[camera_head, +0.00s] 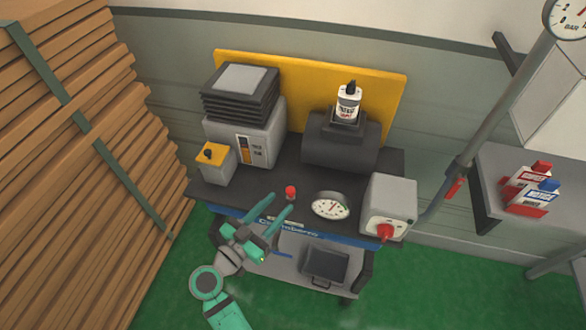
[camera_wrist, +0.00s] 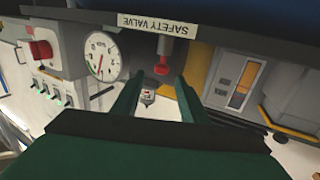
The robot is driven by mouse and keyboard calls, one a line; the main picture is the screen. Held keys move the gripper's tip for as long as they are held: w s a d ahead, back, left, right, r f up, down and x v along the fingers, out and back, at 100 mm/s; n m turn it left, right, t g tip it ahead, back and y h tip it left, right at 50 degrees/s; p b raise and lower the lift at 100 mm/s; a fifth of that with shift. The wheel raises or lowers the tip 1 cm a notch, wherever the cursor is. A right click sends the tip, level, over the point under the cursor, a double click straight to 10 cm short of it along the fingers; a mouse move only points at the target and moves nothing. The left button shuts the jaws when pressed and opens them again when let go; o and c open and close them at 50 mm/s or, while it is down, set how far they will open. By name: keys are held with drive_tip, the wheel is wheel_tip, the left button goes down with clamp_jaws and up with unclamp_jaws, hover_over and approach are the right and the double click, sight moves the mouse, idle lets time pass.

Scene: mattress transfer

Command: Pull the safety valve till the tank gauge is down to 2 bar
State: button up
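The safety valve's red knob (camera_head: 291,191) stands at the front of the dark cart top. It also shows in the wrist view (camera_wrist: 162,68), beside a white label (camera_wrist: 157,24) reading SAFETY VALVE. My green gripper (camera_head: 281,203) is open, with its fingers pointing at the knob. In the wrist view my gripper (camera_wrist: 157,95) has the knob between and beyond its fingertips, apparently not touching. The round white tank gauge (camera_head: 331,205) is right of the knob; in the wrist view (camera_wrist: 98,57) its needle shows, but I cannot read the value.
A grey box with a red switch (camera_head: 387,231) stands right of the gauge. Behind are a dark cylinder (camera_head: 338,160) with a bottle (camera_head: 348,102) and a grey unit (camera_head: 245,140). Stacked planks (camera_head: 70,170) are left. A pipe (camera_head: 490,120) and shelf (camera_head: 500,165) are right.

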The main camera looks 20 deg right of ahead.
drive_tip(key=x, duration=1.1)
drive_tip(key=shift+w+a+r, duration=0.1)
drive_tip(key=shift+w, duration=0.05)
